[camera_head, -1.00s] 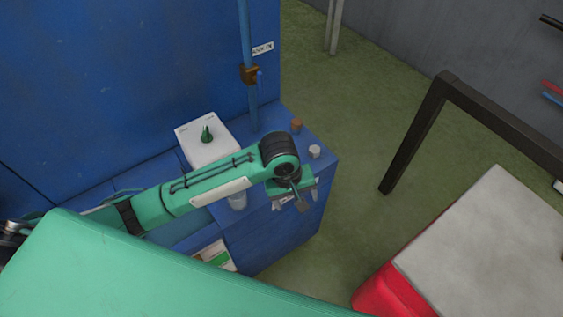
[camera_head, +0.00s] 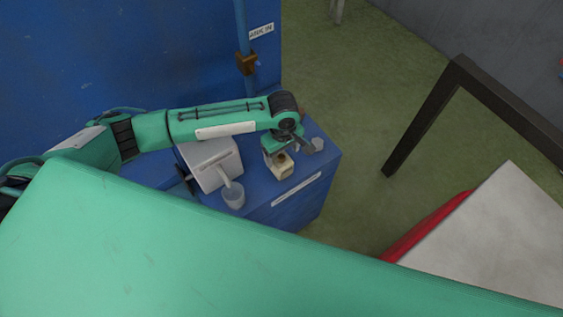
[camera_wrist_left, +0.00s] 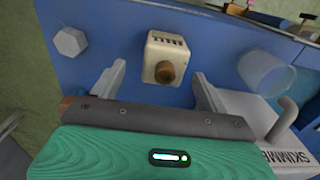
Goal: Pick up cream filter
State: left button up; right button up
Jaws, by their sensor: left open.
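The cream filter (camera_head: 281,168) is a small cream block with a brown round knob, on the blue cabinet top. In the left wrist view the cream filter (camera_wrist_left: 163,47) stands just ahead, between the lines of the two fingers, with its slotted face away from me. My left gripper (camera_wrist_left: 159,82) is open and empty, with its fingers apart on either side of the filter's near end. In the head view my left gripper (camera_head: 287,150) is over the filter and partly hides it. My right gripper is not in view.
A white skimmer box (camera_head: 207,170) and a translucent cup (camera_head: 233,196) stand left of the filter in the head view. A pale hexagonal piece (camera_wrist_left: 70,41) lies on the other side. A blue post (camera_head: 241,30) rises behind. Green floor lies right of the cabinet.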

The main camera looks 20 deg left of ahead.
aim_at(282, 163)
pick_arm(q)
jog(key=shift+s+f+p, duration=0.25)
jog(key=shift+f+p, duration=0.4)
jog(key=shift+f, duration=0.3)
notch_tip(282, 163, down, 3)
jog(key=shift+a+f+p, duration=0.1)
jog(key=shift+f+p, duration=0.1)
jog(key=shift+p, duration=0.2)
jog(key=shift+f, duration=0.15)
jog(key=c, duration=1)
jog(key=shift+c, duration=0.8)
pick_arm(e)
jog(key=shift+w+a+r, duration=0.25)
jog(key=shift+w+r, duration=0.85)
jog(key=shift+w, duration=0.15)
